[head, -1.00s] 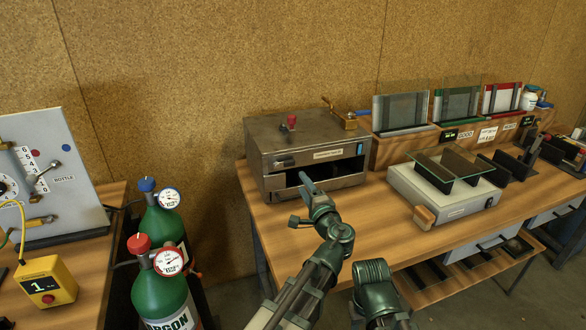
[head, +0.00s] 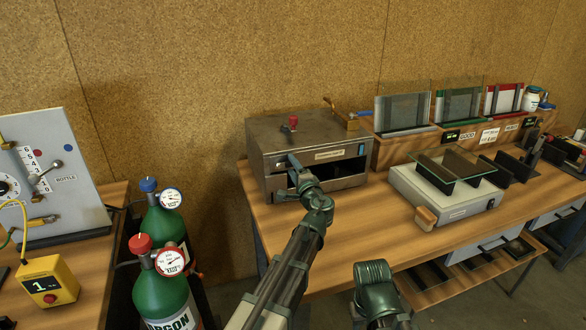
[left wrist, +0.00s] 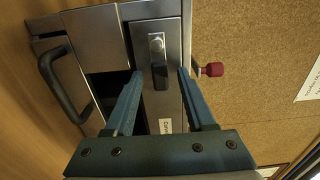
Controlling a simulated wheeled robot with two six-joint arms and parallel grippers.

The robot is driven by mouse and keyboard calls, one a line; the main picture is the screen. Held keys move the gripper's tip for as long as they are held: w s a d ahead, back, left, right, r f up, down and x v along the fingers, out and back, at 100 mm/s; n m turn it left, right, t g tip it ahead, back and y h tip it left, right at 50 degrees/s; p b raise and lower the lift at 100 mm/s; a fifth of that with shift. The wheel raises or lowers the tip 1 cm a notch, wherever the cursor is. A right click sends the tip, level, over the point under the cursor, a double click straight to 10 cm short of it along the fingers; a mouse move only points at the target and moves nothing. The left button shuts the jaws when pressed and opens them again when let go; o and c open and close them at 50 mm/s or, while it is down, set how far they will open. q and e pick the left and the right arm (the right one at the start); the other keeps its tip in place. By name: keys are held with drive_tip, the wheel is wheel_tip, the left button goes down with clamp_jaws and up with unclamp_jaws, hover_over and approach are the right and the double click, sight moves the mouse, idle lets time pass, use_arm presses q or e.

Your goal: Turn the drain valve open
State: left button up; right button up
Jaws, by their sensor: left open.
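A steel box (head: 330,178) stands on the wooden bench. In the left wrist view, a bright plate (left wrist: 156,28) on its front carries a small lever with a black grip (left wrist: 160,76), lying along the front. No readable label tells me whether this is the drain valve. My left gripper (head: 293,162) is open at the box front. In the left wrist view, its blue fingers stand on either side of the black grip; contact is unclear. In the head view, the gripper hides the lever.
A red knob (head: 293,122) and a brass fitting (head: 350,121) sit on the box top. A dark handle (left wrist: 60,84) juts out below the front opening. A grey device (head: 443,190) stands to the right. Green gas cylinders (head: 165,293) stand left of the bench.

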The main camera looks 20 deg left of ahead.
sight(277, 153)
use_arm(q)
clamp_jaws()
idle(0.3)
drive_tip(key=r+n+p, duration=0.1)
drive_tip(key=n, duration=0.2)
drive_tip(key=r+n+p, duration=0.1)
drive_tip(key=n, duration=0.2)
drive_tip(key=a+r+n+p, duration=0.1)
drive_tip(key=n, duration=0.2)
drive_tip(key=shift+s, duration=0.4)
drive_tip(key=n, duration=0.3)
drive_tip(key=a+n, duration=0.1)
drive_tip(key=shift+s+r+n+p, duration=0.3)
drive_tip(key=shift+s+p, duration=0.05)
drive_tip(key=shift+s, duration=0.05)
drive_tip(key=shift+s+a+r+n, duration=0.1)
drive_tip(key=shift+s+a+n, duration=0.1)
drive_tip(key=shift+n, duration=0.55)
drive_tip(key=shift+s+a+n, duration=0.1)
drive_tip(key=shift+a+n, duration=0.1)
drive_tip(key=shift+n, duration=0.5)
drive_tip(key=shift+s+a+r+n, duration=0.1)
drive_tip(key=shift+a+n, duration=0.1)
drive_tip(key=shift+n, duration=0.55)
drive_tip(key=shift+f, duration=0.1)
unclamp_jaws()
